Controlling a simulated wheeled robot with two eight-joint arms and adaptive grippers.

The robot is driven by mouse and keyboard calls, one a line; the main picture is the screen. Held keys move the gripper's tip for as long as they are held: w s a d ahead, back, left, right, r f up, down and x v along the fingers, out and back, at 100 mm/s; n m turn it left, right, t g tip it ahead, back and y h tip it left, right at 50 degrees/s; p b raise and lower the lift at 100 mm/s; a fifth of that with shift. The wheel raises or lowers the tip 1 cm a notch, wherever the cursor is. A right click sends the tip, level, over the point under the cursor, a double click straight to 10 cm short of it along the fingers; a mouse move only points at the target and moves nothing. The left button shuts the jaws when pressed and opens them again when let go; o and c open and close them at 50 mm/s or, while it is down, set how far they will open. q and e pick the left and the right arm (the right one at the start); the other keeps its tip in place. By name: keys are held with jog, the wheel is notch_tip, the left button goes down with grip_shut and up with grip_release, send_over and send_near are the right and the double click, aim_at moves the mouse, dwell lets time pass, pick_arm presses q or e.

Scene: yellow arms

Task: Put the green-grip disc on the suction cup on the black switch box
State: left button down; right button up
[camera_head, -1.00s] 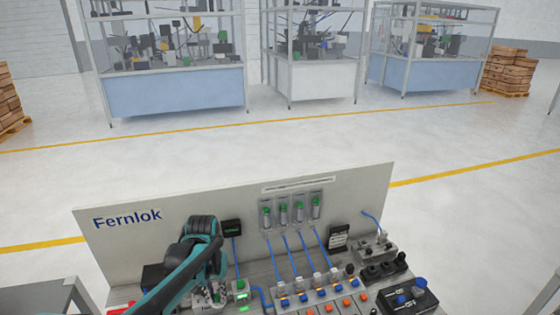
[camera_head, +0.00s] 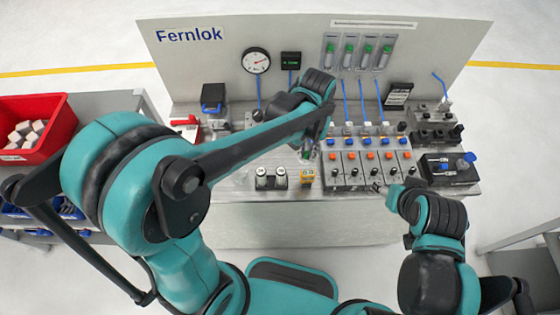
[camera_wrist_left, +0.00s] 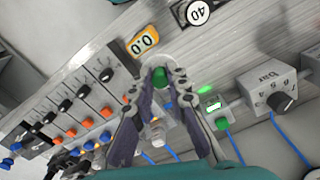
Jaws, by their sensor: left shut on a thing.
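My left gripper (camera_head: 307,152) is over the middle of the bench in the head view, partly hidden by its own arm. In the left wrist view its fingers (camera_wrist_left: 160,84) are closed around a small green grip (camera_wrist_left: 160,76), held above the bench. The disc below the grip is hard to make out. A black box (camera_head: 449,174) with a blue round part (camera_head: 470,157) stands at the bench's right end. I cannot tell which part of it is a suction cup. My right gripper (camera_head: 379,189) is by the front right of the bench, its jaws too small to judge.
A row of grey valve units (camera_head: 352,168) with orange and blue buttons stands right of my left gripper. The upright panel (camera_head: 205,58) closes the back. A red bin (camera_head: 50,112) is at left.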

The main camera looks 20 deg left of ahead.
pick_arm(q)
jog(key=shift+s+d+r, duration=0.25)
jog(key=shift+s+d, duration=0.3)
jog(key=shift+d, duration=0.05)
jog(key=shift+s+d+r, duration=0.2)
jog(key=shift+s+d, duration=0.35)
jog(key=w+a+f+b, duration=0.1)
jog(key=a+f, duration=0.1)
jog(key=a, duration=0.1)
jog(key=w+a+f+b, duration=0.1)
jog(key=a+f, duration=0.1)
jog(key=a, duration=0.2)
jog(key=a+f+b, duration=0.1)
jog(key=a+f, duration=0.2)
jog(key=shift+w+a, duration=0.35)
jog(key=shift+w, duration=0.05)
jog(key=shift+f+b, duration=1.1)
jog(key=shift+f, duration=0.85)
jog(key=shift+f, duration=0.1)
jog(key=c, duration=1.5)
grip_release()
